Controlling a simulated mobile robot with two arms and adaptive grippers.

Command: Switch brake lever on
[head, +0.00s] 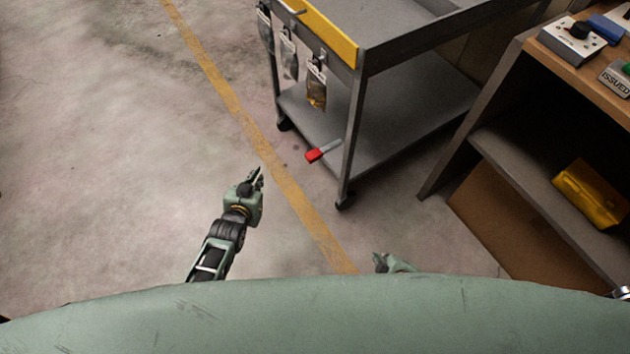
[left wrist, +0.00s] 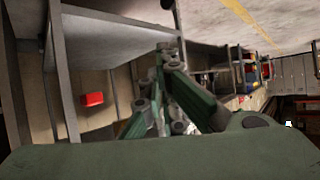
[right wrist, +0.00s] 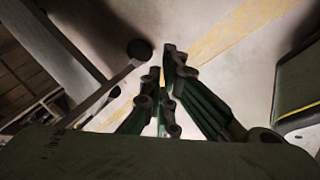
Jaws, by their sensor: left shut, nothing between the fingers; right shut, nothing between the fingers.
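The brake lever (head: 322,151) has a red end and a grey metal arm. It sticks out low at the side of the grey cart (head: 400,120), near the lower shelf. My left gripper (head: 258,177) is shut and empty, to the left of and apart from the lever. It also shows in the left wrist view (left wrist: 165,52). A red block shape (left wrist: 93,99) is at left there; I cannot tell if it is the lever. My right gripper (head: 380,262) is shut and empty below the cart, mostly hidden by my body. It also shows in the right wrist view (right wrist: 160,65).
The cart stands on a black caster (head: 346,201) and has a yellow edge (head: 325,35) with bagged items (head: 316,85) hanging. A wooden-topped bench (head: 570,80) at right holds a yellow case (head: 590,195). The floor left of the yellow line (head: 225,92) is clear.

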